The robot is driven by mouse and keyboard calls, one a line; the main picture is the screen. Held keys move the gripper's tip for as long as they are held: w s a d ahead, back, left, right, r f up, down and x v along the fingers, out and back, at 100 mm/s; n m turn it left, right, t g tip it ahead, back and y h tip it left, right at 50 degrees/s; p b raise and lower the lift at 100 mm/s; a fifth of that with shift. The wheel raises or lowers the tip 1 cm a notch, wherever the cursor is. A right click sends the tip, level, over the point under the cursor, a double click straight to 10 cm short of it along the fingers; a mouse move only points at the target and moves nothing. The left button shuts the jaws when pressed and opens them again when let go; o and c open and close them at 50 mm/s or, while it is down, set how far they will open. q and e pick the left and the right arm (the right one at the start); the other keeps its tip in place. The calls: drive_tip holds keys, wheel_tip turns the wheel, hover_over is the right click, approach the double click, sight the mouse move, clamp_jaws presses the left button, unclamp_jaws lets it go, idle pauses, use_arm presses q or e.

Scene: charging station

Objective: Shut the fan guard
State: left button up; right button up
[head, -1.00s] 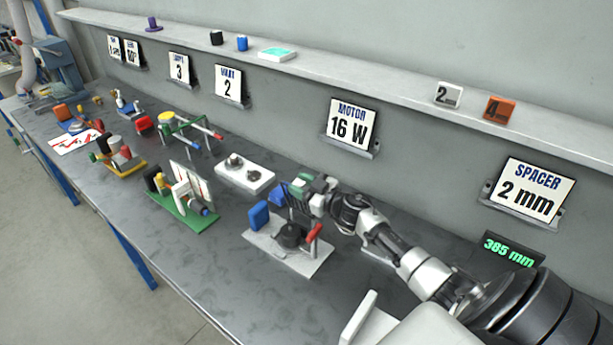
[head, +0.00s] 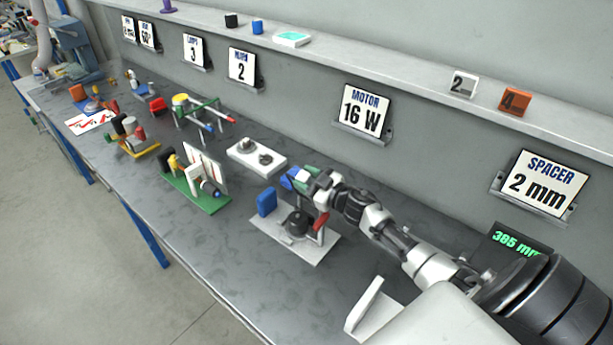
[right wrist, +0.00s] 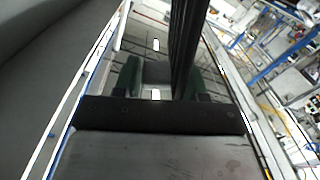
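The fan unit stands on a white base plate (head: 272,233) near the front middle of the bench. It has a round black fan housing (head: 298,222), a blue block (head: 266,201) at its left and a red handle (head: 321,223) at its right. My right gripper (head: 302,178) is over the back of the unit, close to a small blue part, and hides much of the guard. In the right wrist view its two dark green fingers (right wrist: 162,82) stand apart. A dark upright bar (right wrist: 187,45) crosses in front of them; I cannot tell whether they touch it. My left gripper is not in view.
A white block with two dark knobs (head: 256,155) and a green-based device (head: 197,190) stand left of the unit. The bench front is mostly clear.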

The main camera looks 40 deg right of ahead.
drive_tip(key=o, duration=0.3)
drive_tip(key=shift+w, duration=0.1)
drive_tip(key=shift+b+v, duration=1.05)
drive_tip(key=shift+v, duration=4.4)
drive_tip(key=shift+c, duration=0.3)
